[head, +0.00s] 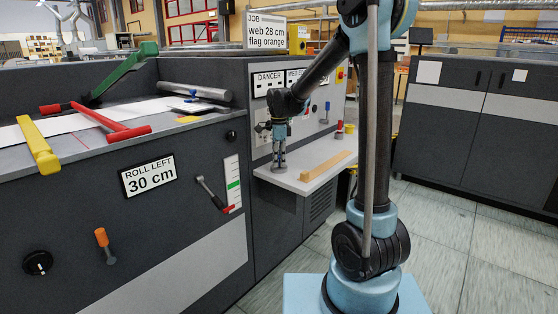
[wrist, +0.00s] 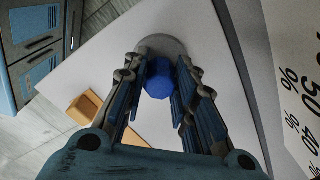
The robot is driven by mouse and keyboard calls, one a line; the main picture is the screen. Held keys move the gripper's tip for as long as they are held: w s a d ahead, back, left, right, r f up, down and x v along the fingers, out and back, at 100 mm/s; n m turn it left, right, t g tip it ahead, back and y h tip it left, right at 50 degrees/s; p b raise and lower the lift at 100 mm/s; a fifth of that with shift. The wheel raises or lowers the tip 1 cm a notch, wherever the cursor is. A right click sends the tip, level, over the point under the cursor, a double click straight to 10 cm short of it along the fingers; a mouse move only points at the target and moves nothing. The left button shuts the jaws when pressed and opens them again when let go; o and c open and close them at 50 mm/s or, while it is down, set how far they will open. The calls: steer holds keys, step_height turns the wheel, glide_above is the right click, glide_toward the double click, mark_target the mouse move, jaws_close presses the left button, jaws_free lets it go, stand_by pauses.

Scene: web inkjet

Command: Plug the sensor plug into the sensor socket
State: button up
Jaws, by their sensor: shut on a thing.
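My gripper (head: 279,164) points down over the pale shelf (head: 330,172) on the machine's front. In the wrist view its fingers (wrist: 162,82) are closed on the sides of a blue, many-sided piece (wrist: 159,78), which I take to be the sensor plug. A grey round disc (wrist: 163,43) shows just beyond it, low on the shelf; I cannot tell whether they touch. In the head view the held piece is mostly hidden by the fingers. Small round fittings (head: 262,129) show on the panel left of my wrist; I cannot tell which one is the sensor socket.
A yellow-tan bar (head: 324,165) lies on the shelf right of my gripper; it also shows in the wrist view (wrist: 84,107). A red-topped piece (head: 339,130) stands at the shelf's far end. A blue handle (head: 327,106) juts from the panel. The shelf's front edge drops to open floor.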

steer(key=shift+f, duration=0.2)
steer(key=o, duration=1.2)
steer(key=shift+c, duration=0.2)
step_height(320, 180, up, 12)
steer(key=shift+f, duration=0.1)
